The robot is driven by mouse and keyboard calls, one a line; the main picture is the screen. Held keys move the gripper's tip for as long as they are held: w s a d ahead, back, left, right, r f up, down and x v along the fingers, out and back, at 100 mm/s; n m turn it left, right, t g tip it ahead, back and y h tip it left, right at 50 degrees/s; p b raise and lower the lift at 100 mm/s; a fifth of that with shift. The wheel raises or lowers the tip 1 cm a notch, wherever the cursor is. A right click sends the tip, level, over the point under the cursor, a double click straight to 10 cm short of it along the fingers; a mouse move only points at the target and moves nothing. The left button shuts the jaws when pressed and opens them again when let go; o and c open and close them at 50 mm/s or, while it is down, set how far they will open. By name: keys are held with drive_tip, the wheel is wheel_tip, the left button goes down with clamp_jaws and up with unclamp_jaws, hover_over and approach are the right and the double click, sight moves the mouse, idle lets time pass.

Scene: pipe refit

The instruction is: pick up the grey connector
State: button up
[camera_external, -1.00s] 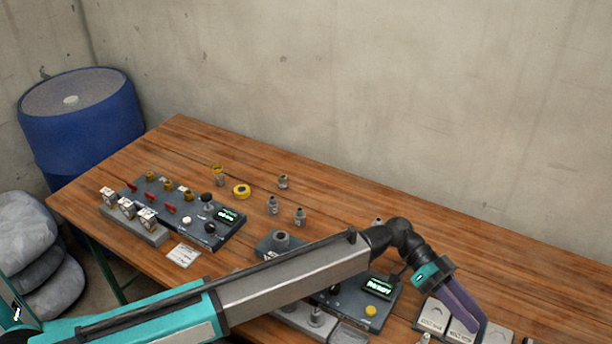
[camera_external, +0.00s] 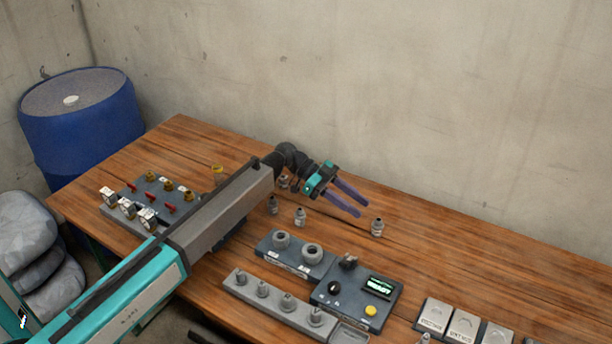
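Several small grey connectors stand upright on the wooden table; I cannot tell which one is meant. One grey connector (camera_external: 377,227) stands alone to the right of my gripper. Another (camera_external: 300,217) stands just below and left of the fingers, and a third (camera_external: 272,205) is further left. One more (camera_external: 283,181) is partly hidden behind my arm. My gripper (camera_external: 362,206) is above the table with its two purple fingers apart and nothing between them. The fingers point right and down, toward the lone connector, and look clear of it.
A grey block with two round sockets (camera_external: 326,268) and a control box with a lit display (camera_external: 357,299) stand in front. A rail with several pegs (camera_external: 244,283) lies nearer. Labelled plates (camera_external: 464,325) are at lower right. The back right of the table (camera_external: 450,250) is clear.

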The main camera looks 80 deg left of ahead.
drive_tip(key=s+a, duration=0.3)
drive_tip(key=a, duration=0.2)
drive_tip(key=shift+f+y, duration=0.2)
drive_tip(key=shift+y, duration=0.1)
approach(382, 222)
drive_tip(key=shift+f+p+x, duration=0.15)
drive_tip(key=shift+p+x, duration=0.05)
drive_tip(key=shift+x, duration=1.1)
drive_tip(key=shift+f+p+x, duration=0.15)
drive_tip(key=shift+f+x, duration=0.05)
drive_tip(key=shift+x, duration=1.1)
drive_tip(key=shift+s, duration=0.1)
drive_tip(key=shift+p+x, duration=0.5)
drive_tip(key=shift+x, duration=2)
drive_tip(key=c, duration=0.8)
